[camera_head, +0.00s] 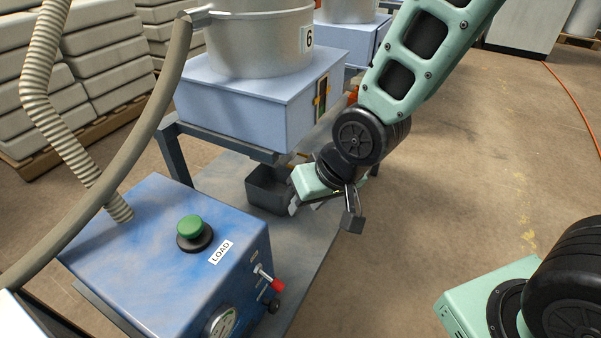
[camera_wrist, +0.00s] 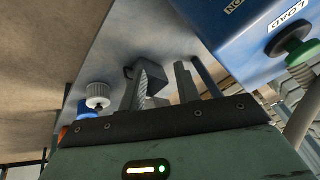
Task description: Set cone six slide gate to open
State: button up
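Cone six (camera_head: 258,38) is a silver drum marked "6" on a light blue housing (camera_head: 235,105). A small dark panel with yellow and orange parts (camera_head: 321,97) is on the housing's right face. I cannot make out for certain which part is the slide gate or how it is set. My gripper (camera_head: 323,212) is below and to the right of the housing, beside a dark grey bin (camera_head: 266,188). Its two fingers are apart with nothing seen between them. In the wrist view the fingers (camera_wrist: 162,85) also stand apart.
A blue box (camera_head: 160,235) marked LOAD has a green button (camera_head: 191,228), a red-tipped lever (camera_head: 272,281) and a gauge. A hose (camera_head: 150,125) crosses the left side. A white knob (camera_wrist: 97,95) shows in the wrist view. The floor (camera_head: 460,150) on the right is mostly clear.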

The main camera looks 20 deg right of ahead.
jog(key=w+d+f+m+t+y, duration=0.2)
jog(key=w+d+f+m+t, duration=0.4)
jog(key=w, duration=0.3)
jog(key=d+f+m+t+y, duration=0.1)
jog(key=d+f+m+t, duration=0.2)
jog(key=d+m+t, duration=0.35)
jog(key=w+a+f+m+g+b, duration=0.1)
jog(key=w+a, duration=0.2)
jog(key=w, duration=0.5)
jog(key=w+a+f+m+b, duration=0.1)
jog(key=w+a, duration=0.2)
jog(key=w, duration=0.5)
jog(key=shift+f+g+b, duration=0.3)
jog(key=shift+f+g, duration=0.05)
jog(key=shift+f, duration=0.05)
